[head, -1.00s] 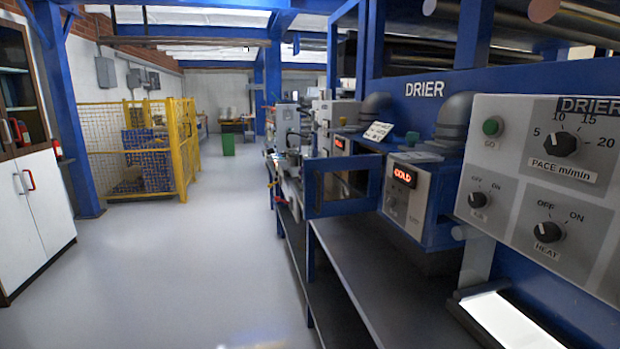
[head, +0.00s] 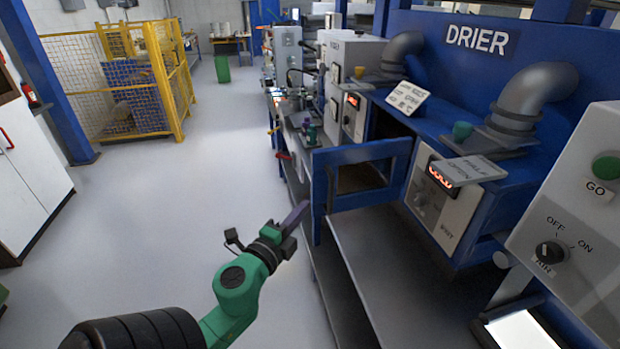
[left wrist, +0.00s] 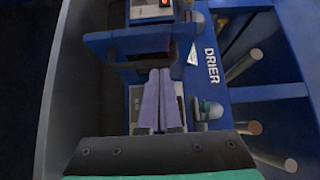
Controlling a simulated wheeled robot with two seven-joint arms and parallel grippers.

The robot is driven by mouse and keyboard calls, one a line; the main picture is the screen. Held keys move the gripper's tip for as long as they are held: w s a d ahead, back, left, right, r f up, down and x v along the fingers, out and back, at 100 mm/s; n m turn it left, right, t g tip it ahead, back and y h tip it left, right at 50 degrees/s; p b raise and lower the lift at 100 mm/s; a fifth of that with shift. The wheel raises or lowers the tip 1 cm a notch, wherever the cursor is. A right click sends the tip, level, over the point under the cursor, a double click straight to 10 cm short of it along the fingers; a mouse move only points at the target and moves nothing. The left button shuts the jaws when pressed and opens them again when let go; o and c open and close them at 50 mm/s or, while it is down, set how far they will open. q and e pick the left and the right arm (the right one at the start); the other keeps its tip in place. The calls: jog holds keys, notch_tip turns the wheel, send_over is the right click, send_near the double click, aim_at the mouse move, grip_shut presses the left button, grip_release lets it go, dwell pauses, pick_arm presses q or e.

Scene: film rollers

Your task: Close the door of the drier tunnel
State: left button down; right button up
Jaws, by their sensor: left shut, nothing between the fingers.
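The drier tunnel's door (head: 362,152) is a blue frame with a window. It stands open, sticking out to the left from the blue drier (head: 425,130) over the dark shelf. My left gripper (head: 297,212) is shut and empty, in front of the door and a little left of its free edge, apart from it as far as I can tell. In the left wrist view its purple fingers (left wrist: 160,75) lie side by side and point toward the door (left wrist: 115,40), partly covering it. My right gripper is not in view.
A control box with a lit red display (head: 440,195) sits right of the door. Grey ducts (head: 535,95) and signs stand on top of the drier. The dark shelf (head: 385,285) runs below. The floor (head: 180,215) at left is clear, with a yellow cage (head: 160,90) beyond.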

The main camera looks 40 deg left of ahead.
pick_arm(q)
jog(key=p, duration=0.2)
send_near(317, 177)
jog(key=w+d, duration=0.2)
jog(key=w, duration=0.2)
jog(key=a, duration=0.1)
jog(key=w+a, duration=0.1)
jog(key=shift+w+a, duration=0.3)
jog(key=shift+a, duration=0.4)
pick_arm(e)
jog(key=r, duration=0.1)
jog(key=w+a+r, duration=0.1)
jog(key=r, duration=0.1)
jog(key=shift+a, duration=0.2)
pick_arm(q)
jog(key=shift+d, duration=0.1)
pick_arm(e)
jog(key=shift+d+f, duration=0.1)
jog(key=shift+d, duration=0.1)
